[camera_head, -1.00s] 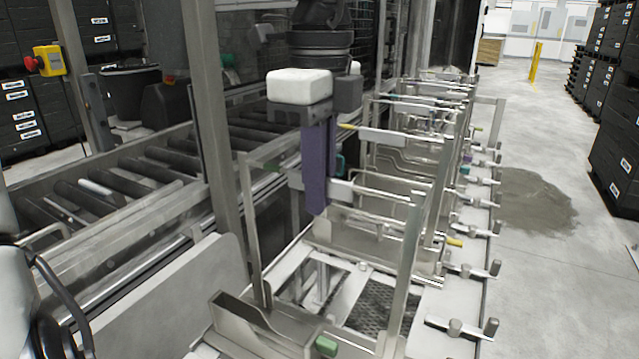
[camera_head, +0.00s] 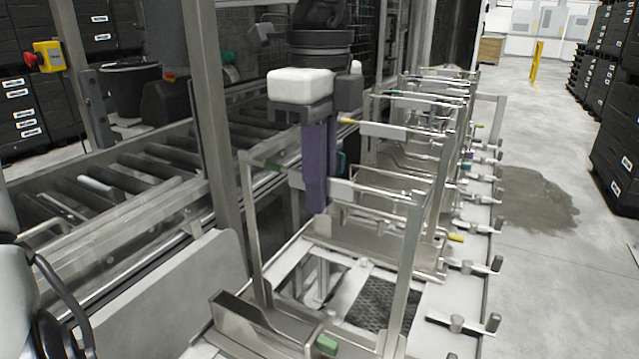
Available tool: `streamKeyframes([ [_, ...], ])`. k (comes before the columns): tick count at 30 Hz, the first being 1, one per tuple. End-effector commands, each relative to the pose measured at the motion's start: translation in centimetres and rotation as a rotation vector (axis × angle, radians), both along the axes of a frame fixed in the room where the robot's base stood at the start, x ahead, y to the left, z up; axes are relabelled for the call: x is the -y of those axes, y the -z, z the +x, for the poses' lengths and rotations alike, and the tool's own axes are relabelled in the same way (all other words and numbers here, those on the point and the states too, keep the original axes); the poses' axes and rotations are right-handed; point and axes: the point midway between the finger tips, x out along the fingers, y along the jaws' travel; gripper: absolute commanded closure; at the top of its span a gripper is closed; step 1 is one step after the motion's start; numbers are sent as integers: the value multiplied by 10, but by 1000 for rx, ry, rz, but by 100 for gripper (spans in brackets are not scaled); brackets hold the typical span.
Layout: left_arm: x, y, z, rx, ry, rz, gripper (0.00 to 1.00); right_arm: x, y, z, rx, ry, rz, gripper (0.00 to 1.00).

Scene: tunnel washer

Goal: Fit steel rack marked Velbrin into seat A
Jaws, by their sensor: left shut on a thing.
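My left gripper (camera_head: 318,205) hangs down at the centre with long purple fingers, shut on the top bar of a steel rack (camera_head: 408,275). The rack is an upright frame with two flat posts, a crossbar and a low plate base. A green block (camera_head: 326,344) sits at the front near its foot. The fingers hide part of the bar. The rack stands upright over a pale frame with openings (camera_head: 440,305); I cannot tell whether it touches the frame. No Velbrin mark or seat letter is readable. My right gripper is not in view.
More steel racks (camera_head: 425,130) stand in a row behind, close to the gripper. Several clamp handles (camera_head: 463,325) line the right edge. A roller conveyor (camera_head: 120,195) and a steel post (camera_head: 222,130) are on the left. The floor at right (camera_head: 550,290) is clear, with a dark wet-looking patch (camera_head: 535,200).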

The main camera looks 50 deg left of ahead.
Motion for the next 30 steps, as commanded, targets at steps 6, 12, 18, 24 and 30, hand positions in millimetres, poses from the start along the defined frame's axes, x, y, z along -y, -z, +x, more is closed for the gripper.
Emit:
streamKeyframes([
  [6,0,-1,1,4,0,-1,76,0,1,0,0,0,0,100],
  [12,0,0,0,2,0,0,71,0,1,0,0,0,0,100],
  [18,0,2,0,-3,0,0,71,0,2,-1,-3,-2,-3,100],
  [24,0,-29,1,6,-2,2,71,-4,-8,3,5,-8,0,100],
  [30,0,-71,1,5,0,-2,71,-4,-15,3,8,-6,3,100],
])
